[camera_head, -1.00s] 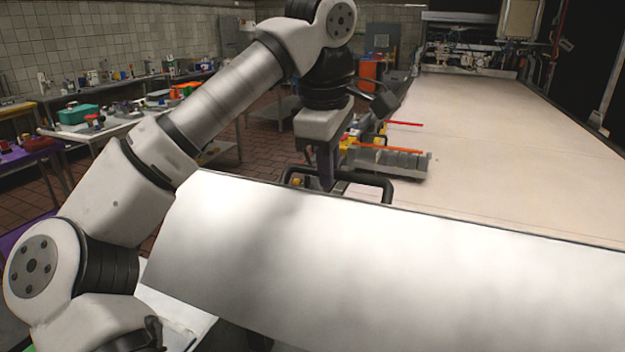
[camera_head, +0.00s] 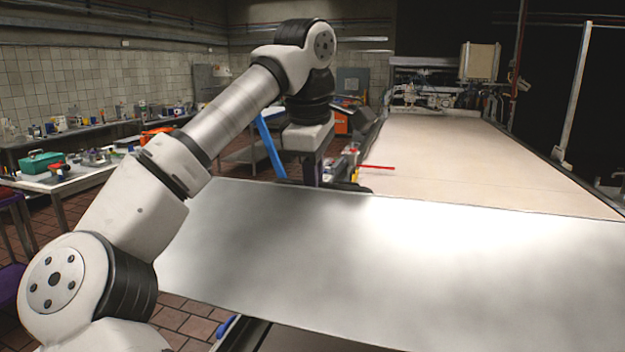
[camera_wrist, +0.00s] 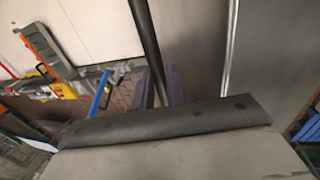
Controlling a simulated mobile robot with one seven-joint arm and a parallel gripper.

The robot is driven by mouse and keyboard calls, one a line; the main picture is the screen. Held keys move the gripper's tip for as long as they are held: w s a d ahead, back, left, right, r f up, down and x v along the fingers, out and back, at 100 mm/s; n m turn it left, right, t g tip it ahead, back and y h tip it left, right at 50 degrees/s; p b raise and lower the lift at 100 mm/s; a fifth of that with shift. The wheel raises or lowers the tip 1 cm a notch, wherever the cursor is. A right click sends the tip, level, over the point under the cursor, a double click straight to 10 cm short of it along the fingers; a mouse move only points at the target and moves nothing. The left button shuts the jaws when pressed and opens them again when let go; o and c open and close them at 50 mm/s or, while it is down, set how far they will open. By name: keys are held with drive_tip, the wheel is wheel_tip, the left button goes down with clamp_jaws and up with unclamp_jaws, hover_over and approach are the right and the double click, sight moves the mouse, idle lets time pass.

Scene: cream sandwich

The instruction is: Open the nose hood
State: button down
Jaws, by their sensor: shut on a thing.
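The nose hood (camera_head: 400,255) is a large pale metal panel, tilted across the lower half of the head view. Its far edge runs below the conveyor belt. My gripper (camera_head: 312,172) reaches down at the hood's far left edge, its fingertips partly hidden behind the panel. In the wrist view, my gripper (camera_wrist: 160,88) has its purple-grey fingers closed around a dark bar, the hood handle (camera_wrist: 146,35). Only a small dark part of the handle shows beside the fingers in the head view.
A long beige belt (camera_head: 450,155) stretches away behind the hood. A blue bar (camera_head: 268,147) stands left of my gripper. Cluttered tables (camera_head: 75,178) line the left side. Tiled floor shows open between them and the hood.

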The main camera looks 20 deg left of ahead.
drive_tip(key=c, duration=1.8)
unclamp_jaws()
drive_tip(key=shift+f, duration=0.3)
drive_tip(key=shift+c, duration=0.2)
drive_tip(key=o, duration=0.4)
drive_tip(key=shift+w+f, duration=0.1)
drive_tip(key=shift+w, duration=0.25)
drive_tip(key=shift+o, duration=0.2)
drive_tip(key=shift+s+r, duration=0.2)
drive_tip(key=shift+w, duration=0.1)
